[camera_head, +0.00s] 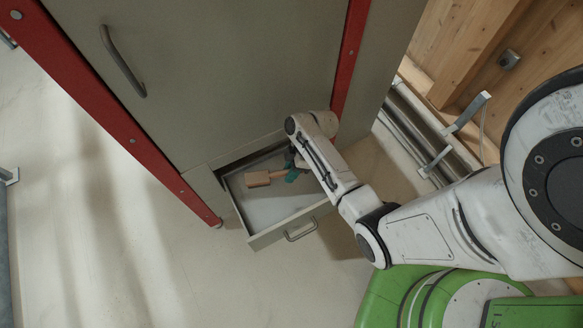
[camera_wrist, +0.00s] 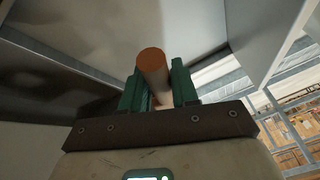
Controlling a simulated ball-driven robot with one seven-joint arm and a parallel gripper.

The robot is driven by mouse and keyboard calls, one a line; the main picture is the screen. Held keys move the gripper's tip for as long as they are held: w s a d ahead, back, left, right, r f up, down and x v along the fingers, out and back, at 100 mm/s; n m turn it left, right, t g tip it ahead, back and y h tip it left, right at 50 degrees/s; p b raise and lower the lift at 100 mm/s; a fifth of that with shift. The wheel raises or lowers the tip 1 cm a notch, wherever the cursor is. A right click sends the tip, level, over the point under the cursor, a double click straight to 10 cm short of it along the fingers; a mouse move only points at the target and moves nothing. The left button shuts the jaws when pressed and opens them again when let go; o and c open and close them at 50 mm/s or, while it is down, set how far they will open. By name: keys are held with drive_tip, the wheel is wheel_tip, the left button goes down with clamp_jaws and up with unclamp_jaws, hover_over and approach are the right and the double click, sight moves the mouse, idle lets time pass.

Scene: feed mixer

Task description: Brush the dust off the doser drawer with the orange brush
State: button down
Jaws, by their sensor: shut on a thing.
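The doser drawer (camera_head: 262,215) is pulled out at the foot of the grey cabinet in the head view. Its pale inner floor shows, but I cannot make out the dust on it. My gripper (camera_head: 292,172) is over the drawer, its teal fingers shut on the handle of the orange brush (camera_head: 258,179). The brush's block-shaped head points left over the drawer. In the wrist view the round orange handle end (camera_wrist: 151,56) shows between the green fingers of my gripper (camera_wrist: 158,88). I cannot tell whether the bristles touch the drawer floor.
The grey cabinet (camera_head: 240,70) with red edge strips rises behind the drawer. Metal pipes (camera_head: 432,135) and a wooden wall (camera_head: 480,45) are on the right. The pale floor (camera_head: 100,220) left of the drawer is clear.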

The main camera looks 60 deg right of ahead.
drive_tip(key=shift+s+d+f, duration=0.25)
drive_tip(key=shift+d, duration=0.15)
drive_tip(key=shift+f+b, duration=0.55)
drive_tip(key=shift+b, duration=0.25)
wheel_tip(320, 180, down, 6)
drive_tip(key=b, duration=0.6)
drive_tip(key=shift+f, duration=0.1)
drive_tip(key=w+a, duration=0.1)
drive_tip(key=a+r+p, duration=0.1)
drive_tip(key=shift+w+a+p, duration=0.3)
drive_tip(key=shift+w+a, duration=0.45)
drive_tip(key=shift+a, duration=0.15)
drive_tip(key=shift+f+b, duration=0.35)
drive_tip(key=shift+f, duration=0.15)
drive_tip(key=shift+d, duration=0.1)
